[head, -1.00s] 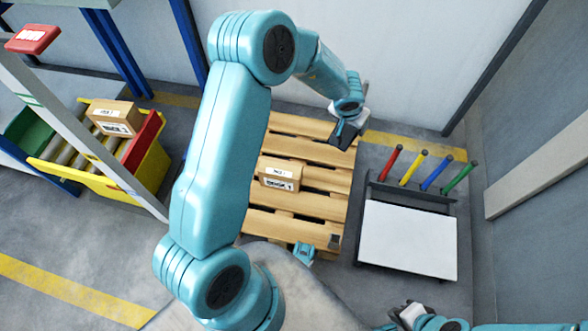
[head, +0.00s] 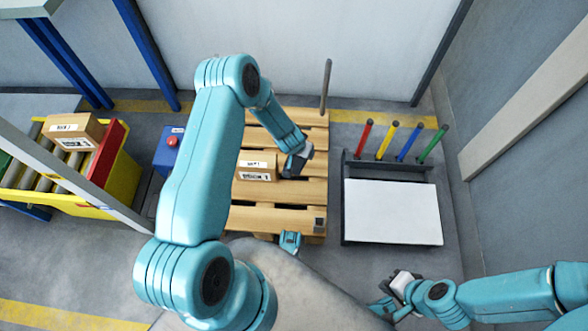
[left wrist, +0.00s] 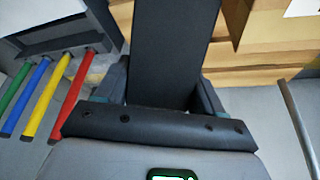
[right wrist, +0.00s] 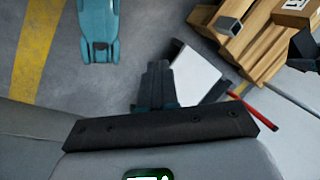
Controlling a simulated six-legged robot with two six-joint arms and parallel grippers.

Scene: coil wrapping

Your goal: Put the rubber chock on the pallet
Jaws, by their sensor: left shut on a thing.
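The rubber chock (left wrist: 172,45) is a black block that fills the middle of the left wrist view, between the two fingers of my left gripper. My left gripper (head: 297,163) is shut on it, over the right part of the wooden pallet (head: 262,218), just right of the carton on it. The chock is dark and small in the head view, and I cannot tell whether it touches the slats. My right gripper (head: 393,284) is low at the right, off the pallet, in front of the white-topped stand. Its fingers (right wrist: 156,84) look together and empty in the right wrist view.
A labelled carton (head: 256,167) lies on the pallet, and a small grey socket (head: 319,224) sits at its near right corner. A grey post (head: 326,85) stands at the back right. The white-topped stand (head: 393,212) with coloured rods is to the right. The pallet's near slats look clear.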

